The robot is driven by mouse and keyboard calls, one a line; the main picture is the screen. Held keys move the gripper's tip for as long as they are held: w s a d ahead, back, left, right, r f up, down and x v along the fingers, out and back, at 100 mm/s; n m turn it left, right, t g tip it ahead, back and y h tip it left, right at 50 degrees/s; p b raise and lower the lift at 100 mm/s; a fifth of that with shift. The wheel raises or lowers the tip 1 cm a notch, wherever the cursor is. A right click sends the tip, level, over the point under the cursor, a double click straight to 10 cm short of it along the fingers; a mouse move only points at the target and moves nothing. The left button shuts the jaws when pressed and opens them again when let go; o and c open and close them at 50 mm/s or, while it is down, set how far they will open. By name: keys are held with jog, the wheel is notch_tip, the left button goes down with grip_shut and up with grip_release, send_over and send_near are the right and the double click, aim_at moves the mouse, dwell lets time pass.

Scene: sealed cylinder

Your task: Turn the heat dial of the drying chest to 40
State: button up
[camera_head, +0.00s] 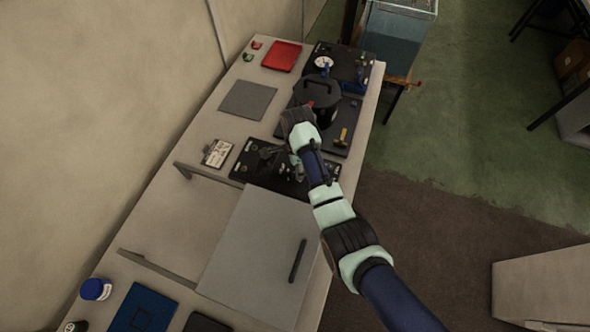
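A large grey box-like unit with a flat panel (250,250) and a dark bar handle (298,261) stands on the near part of the bench; it may be the drying chest. I cannot make out a heat dial or its numbers on it. A small round white dial-like item (323,63) lies at the far end, but I cannot tell what it is. My arm reaches in from the lower right.
A black lidded pot (317,91) stands behind my wrist. A yellow-handled tool (342,137) lies on a dark mat. A blue-lidded jar (96,289) stands at the near left.

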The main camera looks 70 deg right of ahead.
notch_tip(320, 180, down, 2)
jog(key=shift+f, duration=0.1)
jog(key=shift+w, duration=0.1)
grip_shut()
